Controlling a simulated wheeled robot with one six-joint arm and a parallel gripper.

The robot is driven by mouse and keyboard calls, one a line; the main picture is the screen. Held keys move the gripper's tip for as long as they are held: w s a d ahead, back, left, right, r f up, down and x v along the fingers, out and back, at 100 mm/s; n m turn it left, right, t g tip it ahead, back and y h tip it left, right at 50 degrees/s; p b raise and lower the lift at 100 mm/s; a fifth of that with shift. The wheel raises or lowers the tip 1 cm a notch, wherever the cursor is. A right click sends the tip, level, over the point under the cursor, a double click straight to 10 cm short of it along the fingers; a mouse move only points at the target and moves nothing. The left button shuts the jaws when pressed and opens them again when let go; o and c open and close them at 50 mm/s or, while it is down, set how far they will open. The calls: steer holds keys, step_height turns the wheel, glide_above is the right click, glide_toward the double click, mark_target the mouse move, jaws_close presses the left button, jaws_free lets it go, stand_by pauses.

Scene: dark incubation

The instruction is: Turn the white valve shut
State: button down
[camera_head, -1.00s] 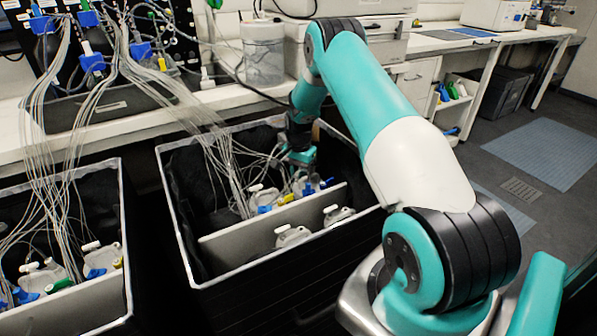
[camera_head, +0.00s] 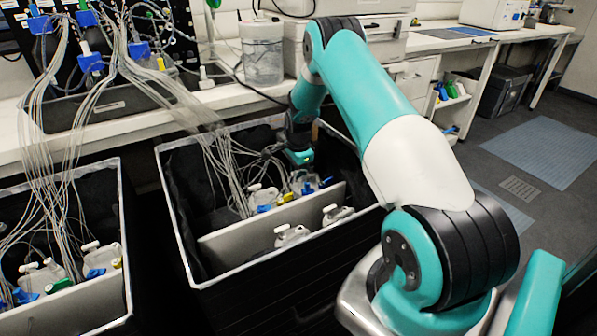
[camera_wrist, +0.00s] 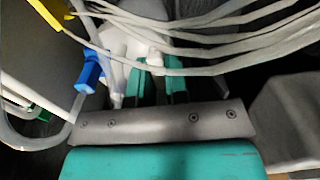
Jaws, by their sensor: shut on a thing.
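My gripper (camera_wrist: 158,72) is shut on a small white part that I take to be the white valve (camera_wrist: 155,62). Both teal fingers sit close together around it, and cables and the fingers hide most of it. A larger white piece (camera_wrist: 120,42), which looks like the bottle's cap or fitting, lies just beyond and left of the fingers. In the head view my gripper (camera_head: 300,158) reaches down into the black bin over the bottles at its back. The valve itself cannot be made out there.
A blue valve (camera_wrist: 90,74) stands just left of the fingers, and a yellow part (camera_wrist: 46,14) lies at upper left. Grey tubes (camera_wrist: 210,32) cross over the fingertips. The bin (camera_head: 186,250) has a light divider (camera_head: 225,241) with bottles (camera_head: 290,236) in front.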

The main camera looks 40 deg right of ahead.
stand_by(0.3)
steer(key=c, duration=1.1)
jaws_free()
steer(key=shift+c, duration=0.2)
step_height(320, 180, up, 8)
steer(key=p, duration=0.5)
steer(key=shift+p, duration=0.3)
